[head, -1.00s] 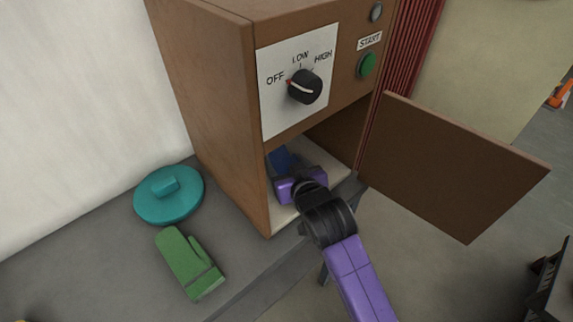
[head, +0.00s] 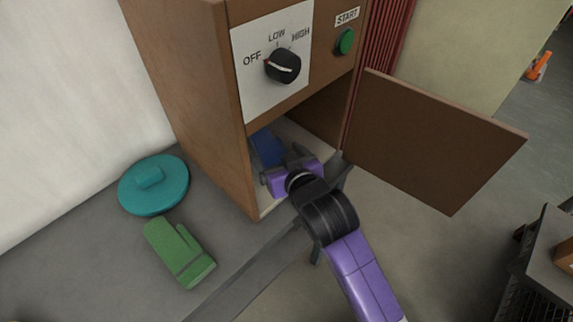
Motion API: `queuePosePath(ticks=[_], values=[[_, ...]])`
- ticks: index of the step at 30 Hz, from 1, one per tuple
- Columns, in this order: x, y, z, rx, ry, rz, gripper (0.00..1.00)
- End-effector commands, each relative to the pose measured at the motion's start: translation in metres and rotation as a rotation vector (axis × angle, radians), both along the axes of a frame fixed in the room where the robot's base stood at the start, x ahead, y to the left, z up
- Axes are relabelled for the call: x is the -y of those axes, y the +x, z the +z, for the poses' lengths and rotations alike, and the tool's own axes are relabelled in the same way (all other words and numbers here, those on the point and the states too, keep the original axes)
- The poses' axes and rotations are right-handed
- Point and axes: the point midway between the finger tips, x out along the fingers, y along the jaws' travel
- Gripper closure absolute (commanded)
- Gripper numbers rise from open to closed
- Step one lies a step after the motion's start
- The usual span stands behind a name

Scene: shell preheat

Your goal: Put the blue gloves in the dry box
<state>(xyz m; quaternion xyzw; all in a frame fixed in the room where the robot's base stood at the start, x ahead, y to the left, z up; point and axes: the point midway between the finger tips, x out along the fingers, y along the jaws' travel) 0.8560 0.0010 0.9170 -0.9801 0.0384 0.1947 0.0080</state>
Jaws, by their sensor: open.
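The dry box (head: 190,90) is a brown wooden cabinet on the grey bench, with its door (head: 435,140) swung open to the right. The blue gloves (head: 267,147) lie inside on its pale floor, partly hidden by the box wall and my gripper. My gripper (head: 284,162) is at the box's opening, its fingers pointing inward close in front of the gloves. It is open. I cannot tell whether a finger touches the gloves.
A green mitt (head: 180,252) and a teal round lid (head: 153,185) lie on the bench (head: 75,255) left of the box. The dial (head: 283,66) and green START button (head: 345,42) are on the box front above the opening. A dark cart (head: 545,262) stands at the lower right.

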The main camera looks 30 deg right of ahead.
Motion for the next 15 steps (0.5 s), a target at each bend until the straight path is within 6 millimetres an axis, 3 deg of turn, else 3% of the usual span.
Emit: queuePosePath(ticks=[7, 15], values=[[-0.004, -0.046, 0.018, 0.000, 0.000, 0.001, 0.13], [-0.005, -0.068, 0.028, -0.001, -0.001, 0.000, 0.13]])
